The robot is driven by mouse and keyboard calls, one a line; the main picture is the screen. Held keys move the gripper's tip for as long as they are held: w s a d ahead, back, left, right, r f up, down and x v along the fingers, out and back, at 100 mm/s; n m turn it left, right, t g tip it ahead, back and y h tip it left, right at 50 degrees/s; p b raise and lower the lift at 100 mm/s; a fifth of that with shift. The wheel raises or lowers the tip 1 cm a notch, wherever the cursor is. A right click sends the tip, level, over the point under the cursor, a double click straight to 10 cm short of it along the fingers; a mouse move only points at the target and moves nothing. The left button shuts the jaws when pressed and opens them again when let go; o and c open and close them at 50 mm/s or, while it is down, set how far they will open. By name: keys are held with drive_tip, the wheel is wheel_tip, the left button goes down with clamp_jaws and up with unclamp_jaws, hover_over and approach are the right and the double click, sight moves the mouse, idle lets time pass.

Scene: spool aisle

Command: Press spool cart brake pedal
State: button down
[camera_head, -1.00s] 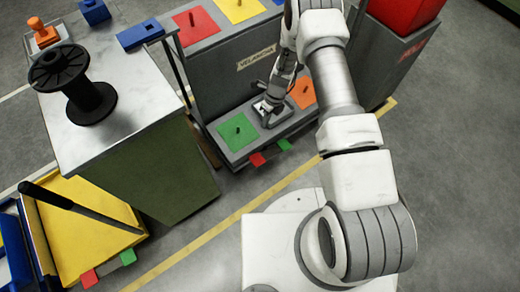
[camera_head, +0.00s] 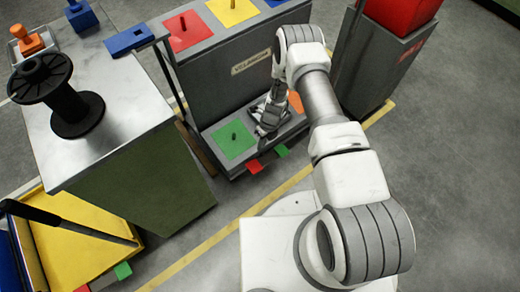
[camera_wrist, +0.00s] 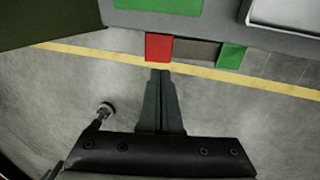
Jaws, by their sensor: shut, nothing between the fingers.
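The grey spool cart (camera_head: 215,92) stands at the centre of the head view, with coloured squares on its decks. A red pedal (camera_head: 255,167) and a green pedal (camera_head: 281,151) stick out low at its front edge. The wrist view also shows the red pedal (camera_wrist: 158,48) and the green pedal (camera_wrist: 231,56). My gripper (camera_head: 267,128) is over the lower deck, above the pedals. In the wrist view my gripper (camera_wrist: 160,73) is shut and empty, its tips lined up just below the red pedal. I cannot tell whether they touch it.
A metal-topped bench (camera_head: 122,110) with a black spool (camera_head: 62,92) stands left. A yellow cart (camera_head: 75,245) with its own red and green pedals is at lower left. A grey bin with red contents (camera_head: 400,18) stands right. Floor is clear along the yellow line (camera_head: 205,249).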

sight(255, 165)
drive_tip(key=b+x, duration=0.4)
drive_tip(key=x, duration=0.8)
